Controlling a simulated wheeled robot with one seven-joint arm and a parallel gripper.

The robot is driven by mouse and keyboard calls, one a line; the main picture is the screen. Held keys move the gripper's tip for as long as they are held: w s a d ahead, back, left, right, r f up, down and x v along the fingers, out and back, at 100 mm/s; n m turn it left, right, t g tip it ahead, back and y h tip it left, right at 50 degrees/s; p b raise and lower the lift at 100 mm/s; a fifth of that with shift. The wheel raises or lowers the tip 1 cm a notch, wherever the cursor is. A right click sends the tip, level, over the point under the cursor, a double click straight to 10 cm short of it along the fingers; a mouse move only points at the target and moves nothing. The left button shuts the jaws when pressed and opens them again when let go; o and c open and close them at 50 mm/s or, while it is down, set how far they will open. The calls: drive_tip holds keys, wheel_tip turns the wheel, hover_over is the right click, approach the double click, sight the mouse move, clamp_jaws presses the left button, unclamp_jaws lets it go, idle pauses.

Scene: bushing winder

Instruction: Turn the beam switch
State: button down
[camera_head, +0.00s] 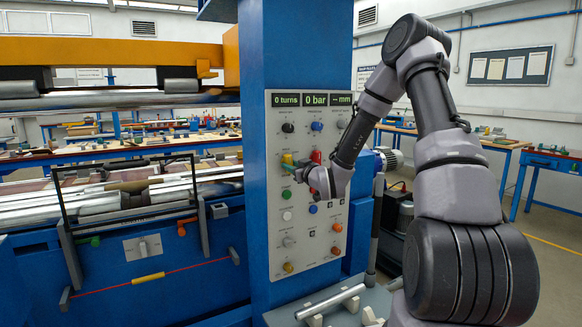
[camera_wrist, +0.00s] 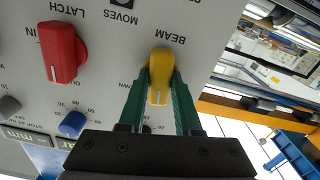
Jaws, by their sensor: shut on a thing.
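The beam switch (camera_wrist: 162,65) is a yellow knob under the upside-down word BEAM in the wrist view. A white mark shows on its lower end there. In the head view the yellow switch (camera_head: 287,158) sits on the grey control panel (camera_head: 277,240), left of the red latch switch (camera_head: 316,156). My gripper (camera_wrist: 161,82) has its two green fingers on either side of the yellow knob, shut on it. In the head view my gripper (camera_head: 297,170) is at the panel, and the arm comes in from the right. The label beside the knob is partly hidden by a finger.
The red latch knob (camera_wrist: 63,52) and a blue knob (camera_wrist: 73,123) are close by in the wrist view. Displays (camera_head: 314,100) read 0 turns and 0 bar. A silver bar (camera_head: 330,302) lies below the panel. A black-framed guard (camera_head: 125,200) stands left.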

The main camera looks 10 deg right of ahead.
drive_tip(key=shift+m, duration=0.9)
drive_tip(key=c, duration=0.6)
unclamp_jaws()
drive_tip(key=v, duration=1)
drive_tip(key=shift+s+d, duration=0.15)
drive_tip(key=shift+s, duration=0.25)
